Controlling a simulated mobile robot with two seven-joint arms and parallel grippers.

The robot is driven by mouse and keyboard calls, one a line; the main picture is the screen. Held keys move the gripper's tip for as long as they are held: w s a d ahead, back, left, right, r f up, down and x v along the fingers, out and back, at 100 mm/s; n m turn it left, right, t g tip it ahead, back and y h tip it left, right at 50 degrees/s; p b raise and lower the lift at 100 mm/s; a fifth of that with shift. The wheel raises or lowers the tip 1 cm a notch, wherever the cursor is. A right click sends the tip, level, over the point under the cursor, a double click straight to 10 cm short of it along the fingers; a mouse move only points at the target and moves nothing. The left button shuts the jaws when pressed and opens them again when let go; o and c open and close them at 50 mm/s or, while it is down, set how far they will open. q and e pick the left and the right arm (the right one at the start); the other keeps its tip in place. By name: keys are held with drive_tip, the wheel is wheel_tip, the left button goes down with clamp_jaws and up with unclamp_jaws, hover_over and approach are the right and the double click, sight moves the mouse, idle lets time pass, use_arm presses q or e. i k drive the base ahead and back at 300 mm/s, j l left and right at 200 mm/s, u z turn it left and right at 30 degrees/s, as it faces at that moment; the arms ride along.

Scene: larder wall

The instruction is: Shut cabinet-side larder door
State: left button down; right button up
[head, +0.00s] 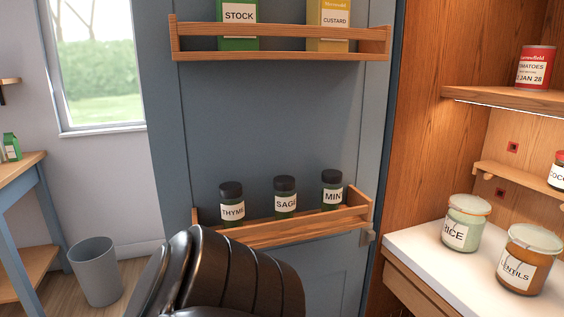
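The blue-grey larder door (285,115) stands open, its inner face towards me, just left of the wooden larder interior. It carries an upper wooden rack (285,57) with a green stock box (238,30) and a yellow custard box (328,28). A lower wooden rack (290,230) holds upright jars of thyme (231,209), sage (285,203) and mint (332,195). A dark arm link of mine covers part of the lower door. Neither gripper shows.
The larder's white counter (410,247) holds a rice jar (465,222) and a lentils jar (524,262). A tomato tin (536,68) stands on the shelf above. A grey bin (96,275) and a blue-legged table (38,220) stand left, with some bare floor between bin and door.

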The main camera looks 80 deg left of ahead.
sight(213, 118)
drive_tip(key=k+j, duration=0.1)
drive_tip(key=k, duration=0.3)
drive_tip(key=k+j, duration=0.1)
drive_tip(key=k, duration=0.3)
drive_tip(key=k+j+z, duration=0.1)
drive_tip(key=k+j, duration=0.45)
drive_tip(key=k, duration=0.2)
drive_tip(key=k+j, duration=0.1)
drive_tip(key=j, duration=0.2)
drive_tip(key=k+j, duration=0.15)
drive_tip(key=k+j+z, duration=0.1)
drive_tip(key=j, duration=0.75)
drive_tip(key=k+j, duration=0.15)
drive_tip(key=j, duration=0.35)
drive_tip(key=i+j, duration=0.1)
drive_tip(key=j, duration=0.2)
drive_tip(key=i+j, duration=0.1)
drive_tip(key=j, duration=0.2)
drive_tip(key=i+j+z, duration=0.1)
drive_tip(key=j, duration=0.2)
drive_tip(key=i+j+z, duration=0.1)
drive_tip(key=i+j, duration=0.05)
drive_tip(key=j, duration=0.05)
